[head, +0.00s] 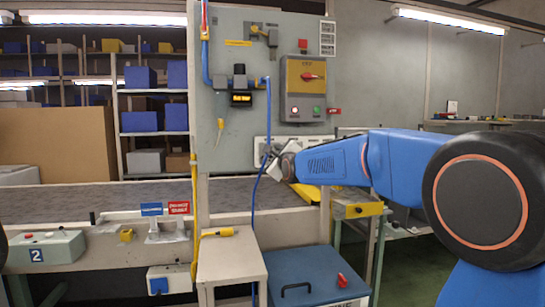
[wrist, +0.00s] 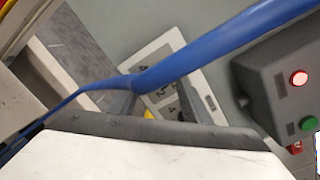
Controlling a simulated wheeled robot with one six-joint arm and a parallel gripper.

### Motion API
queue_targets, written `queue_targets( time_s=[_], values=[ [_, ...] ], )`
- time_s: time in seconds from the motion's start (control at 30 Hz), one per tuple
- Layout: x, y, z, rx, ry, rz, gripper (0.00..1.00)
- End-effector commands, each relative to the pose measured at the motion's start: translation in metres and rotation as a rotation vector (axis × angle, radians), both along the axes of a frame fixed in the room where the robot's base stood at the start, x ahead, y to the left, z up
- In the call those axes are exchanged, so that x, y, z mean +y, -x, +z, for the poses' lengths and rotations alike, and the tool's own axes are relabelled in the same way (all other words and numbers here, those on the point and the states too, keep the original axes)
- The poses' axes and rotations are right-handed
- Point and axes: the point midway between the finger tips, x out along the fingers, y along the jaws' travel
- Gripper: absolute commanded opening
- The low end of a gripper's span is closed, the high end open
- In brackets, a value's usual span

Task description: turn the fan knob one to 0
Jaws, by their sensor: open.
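A white panel (head: 262,141), which seems to carry the fan knobs, is mounted low on the grey upright board, mostly hidden behind my gripper in the head view. In the wrist view the white panel (wrist: 150,52) shows tilted, with small dark markings and a dark slot. My gripper (head: 270,158) is in front of the panel's lower left part. In the wrist view my gripper (wrist: 160,104) is open, its dark fingers pointing at the panel, with a bit of yellow between them. I cannot make out fan knob one or its setting. Contact cannot be told.
A blue hose (head: 268,115) hangs down the board and crosses close in front of my fingers in the wrist view (wrist: 200,52). A yellow switch box (head: 306,75) with lit buttons is above. The conveyor belt (head: 100,200) runs below left.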

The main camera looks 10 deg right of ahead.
Motion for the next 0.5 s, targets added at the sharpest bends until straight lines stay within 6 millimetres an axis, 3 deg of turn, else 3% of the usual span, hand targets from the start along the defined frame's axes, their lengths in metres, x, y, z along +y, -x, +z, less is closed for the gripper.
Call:
queue_targets(
  time_s=[0.07, 0.23, 0.27, 0.5],
  values=[
    [0.0, 0.0001, -0.0001, 0.0, 0.0, 0.0, 0.44],
    [0.0, 0.0002, -0.0003, 0.0, 0.0, 0.0, 0.06],
    [0.0, 0.0002, -0.0002, 0.0, 0.0, 0.0, 0.03],
    [0.0001, 0.0002, -0.0004, 0.0, 0.012, 0.0, 0.03]
  ],
)
